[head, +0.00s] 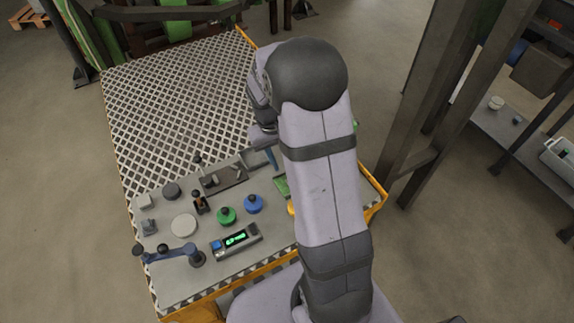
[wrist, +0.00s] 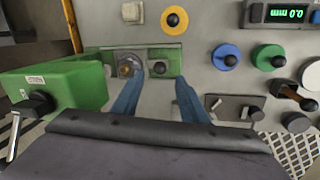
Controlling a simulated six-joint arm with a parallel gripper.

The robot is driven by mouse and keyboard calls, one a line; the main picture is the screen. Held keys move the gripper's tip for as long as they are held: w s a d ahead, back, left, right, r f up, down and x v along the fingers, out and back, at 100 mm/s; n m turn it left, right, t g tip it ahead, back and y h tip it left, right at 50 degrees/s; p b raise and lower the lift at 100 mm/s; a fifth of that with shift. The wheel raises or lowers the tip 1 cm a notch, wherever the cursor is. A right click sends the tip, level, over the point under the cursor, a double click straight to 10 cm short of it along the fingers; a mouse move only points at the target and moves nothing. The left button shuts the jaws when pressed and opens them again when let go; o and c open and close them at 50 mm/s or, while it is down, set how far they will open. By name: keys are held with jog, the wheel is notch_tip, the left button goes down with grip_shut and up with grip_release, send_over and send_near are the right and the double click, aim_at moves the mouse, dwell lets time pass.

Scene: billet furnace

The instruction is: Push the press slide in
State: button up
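A dark slide rail (head: 225,177) with a grey block and a black ball knob (head: 198,160) lies on the control panel. The rail also shows at the lower right of the wrist view (wrist: 222,104). I take it for the press slide, but no label confirms this. The rail is right of the fingers in the wrist view.
A blue button (wrist: 225,57), a green button (wrist: 270,57) and a yellow-ringed black knob (wrist: 174,20) stand on the panel. A large green box (wrist: 60,80) is at the wrist view's left. A display (head: 236,239) and a jointed blue-grey lever (head: 170,252) are at the panel's near end.

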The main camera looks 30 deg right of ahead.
jog(key=shift+a+r, duration=0.15)
jog(key=shift+r, duration=0.35)
